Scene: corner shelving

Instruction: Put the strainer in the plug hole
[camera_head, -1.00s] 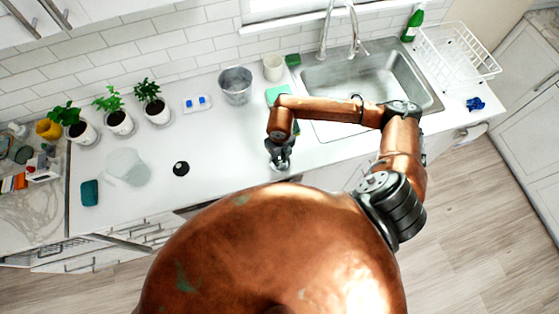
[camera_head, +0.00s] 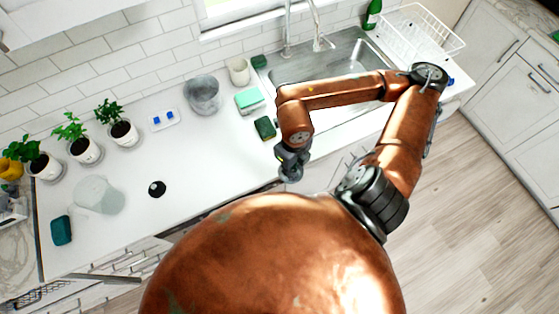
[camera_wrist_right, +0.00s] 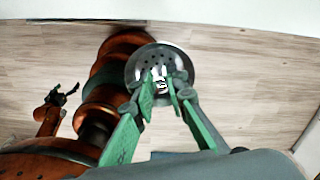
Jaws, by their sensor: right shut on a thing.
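The strainer (camera_wrist_right: 160,66) is a round metal dish with small holes, seen in the right wrist view. My right gripper (camera_wrist_right: 162,86) is shut on its middle, between green fingers. In the head view my right gripper (camera_head: 289,172) hangs at the counter's front edge, left of and in front of the sink; the strainer is hard to make out there. The sink (camera_head: 350,62) is a metal basin at the back right. My forearm covers part of it, and I cannot see the plug hole. My left gripper (camera_wrist_right: 65,93) shows small in the wrist view, its fingers apart.
A dark green sponge (camera_head: 265,128), a light green box (camera_head: 249,101), a metal bucket (camera_head: 202,95) and a white cup (camera_head: 239,71) stand left of the sink. The faucet (camera_head: 288,28) rises behind it, with a dish rack (camera_head: 425,32) right.

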